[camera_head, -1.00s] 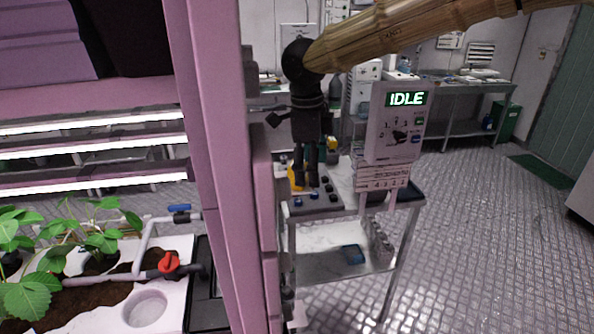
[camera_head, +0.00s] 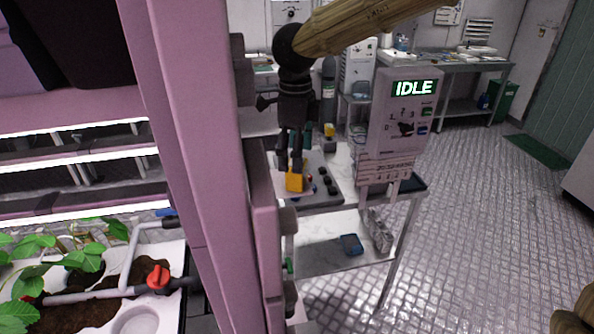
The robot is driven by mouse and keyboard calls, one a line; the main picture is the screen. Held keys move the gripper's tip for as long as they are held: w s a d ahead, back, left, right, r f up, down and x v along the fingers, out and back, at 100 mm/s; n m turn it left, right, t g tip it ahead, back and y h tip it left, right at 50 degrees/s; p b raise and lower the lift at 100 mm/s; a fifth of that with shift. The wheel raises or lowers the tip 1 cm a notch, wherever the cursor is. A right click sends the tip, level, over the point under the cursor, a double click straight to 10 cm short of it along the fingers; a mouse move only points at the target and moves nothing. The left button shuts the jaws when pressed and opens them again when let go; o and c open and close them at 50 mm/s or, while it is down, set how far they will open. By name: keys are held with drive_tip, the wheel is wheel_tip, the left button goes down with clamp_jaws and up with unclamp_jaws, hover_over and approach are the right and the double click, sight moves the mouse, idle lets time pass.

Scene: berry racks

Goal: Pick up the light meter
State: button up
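A small yellow device (camera_head: 294,181), which seems to be the light meter, is at the near left part of the grey tray on the cart. My gripper (camera_head: 290,168) is black and points down from the wooden-looking arm. Its two fingers show a narrow gap, with the fingertips right at the top of the yellow device in the picture. I cannot tell whether they touch it. Part of the device is hidden behind the fingers.
The cart's grey tray (camera_head: 325,198) also holds several dark round items. A control box (camera_head: 400,125) reading "IDLE" stands at the cart's right. A pink rack post (camera_head: 190,150) rises close on the left. A blue item (camera_head: 351,245) lies on the lower shelf. Floor to the right is clear.

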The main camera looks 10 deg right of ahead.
drive_tip(key=shift+w+d+f+p, duration=0.15)
drive_tip(key=shift+f+p, duration=0.25)
drive_tip(key=shift+f, duration=0.4)
drive_tip(key=shift+w+f+p, duration=0.2)
drive_tip(key=shift+f+p, duration=0.45)
drive_tip(key=shift+f, duration=1.45)
drive_tip(key=c, duration=1.3)
drive_tip(key=shift+r, duration=0.1)
